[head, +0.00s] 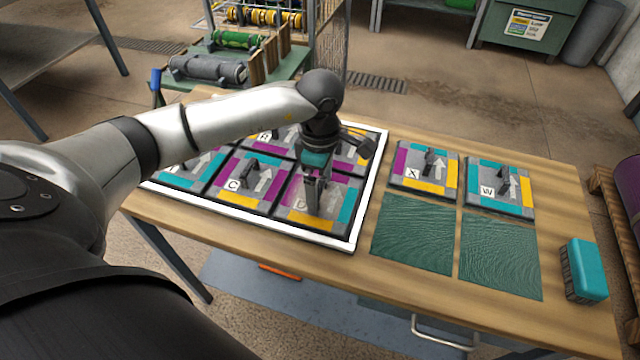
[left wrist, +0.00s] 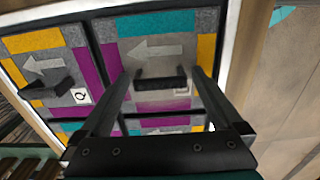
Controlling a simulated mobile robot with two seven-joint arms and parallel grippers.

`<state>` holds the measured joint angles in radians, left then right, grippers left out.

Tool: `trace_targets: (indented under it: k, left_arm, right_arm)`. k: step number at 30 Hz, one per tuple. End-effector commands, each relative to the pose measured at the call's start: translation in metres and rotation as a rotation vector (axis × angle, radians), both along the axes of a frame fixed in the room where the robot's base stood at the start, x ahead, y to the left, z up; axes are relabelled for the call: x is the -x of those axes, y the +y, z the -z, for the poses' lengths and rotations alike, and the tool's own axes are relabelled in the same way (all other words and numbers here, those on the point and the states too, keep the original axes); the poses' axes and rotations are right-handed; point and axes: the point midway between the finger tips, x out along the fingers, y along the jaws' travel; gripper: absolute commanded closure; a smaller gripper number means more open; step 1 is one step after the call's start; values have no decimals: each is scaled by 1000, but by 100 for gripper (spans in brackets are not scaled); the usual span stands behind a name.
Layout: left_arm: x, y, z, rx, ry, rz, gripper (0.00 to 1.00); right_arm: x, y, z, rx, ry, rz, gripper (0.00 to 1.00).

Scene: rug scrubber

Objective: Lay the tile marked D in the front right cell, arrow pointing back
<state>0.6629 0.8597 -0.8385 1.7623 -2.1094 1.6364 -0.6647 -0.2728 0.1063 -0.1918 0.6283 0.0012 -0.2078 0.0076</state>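The D tile (head: 298,214) lies in the front right cell of the white-framed tray (head: 345,245), its arrow pointing back. It has magenta, teal and yellow edge strips and looks level with its neighbours. In the left wrist view its arrow (left wrist: 152,50) points the same way as the neighbouring tile's arrow. My left gripper (head: 317,200) points down over this tile. In the left wrist view the left gripper's fingers (left wrist: 162,76) stand apart on either side of the dark handle (left wrist: 160,88), with small gaps visible. My right gripper is not in view.
X (head: 424,170) and W (head: 500,190) tiles lie right of the tray, behind two green textured squares (head: 412,235). A teal-topped block (head: 585,268) stands at the table's right.

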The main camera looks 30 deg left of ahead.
Motion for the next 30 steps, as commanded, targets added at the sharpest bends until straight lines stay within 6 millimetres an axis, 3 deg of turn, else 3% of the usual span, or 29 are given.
trace_targets:
  k: [8,21,30]
  left_arm:
    - [0,0,-4,0,0,0,0]
    - [-1,0,-92,0,-5,0,0]
    - [0,0,-122,0,0,0,0]
  right_arm:
    - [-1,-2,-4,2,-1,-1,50]
    - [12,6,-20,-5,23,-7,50]
    - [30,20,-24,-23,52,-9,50]
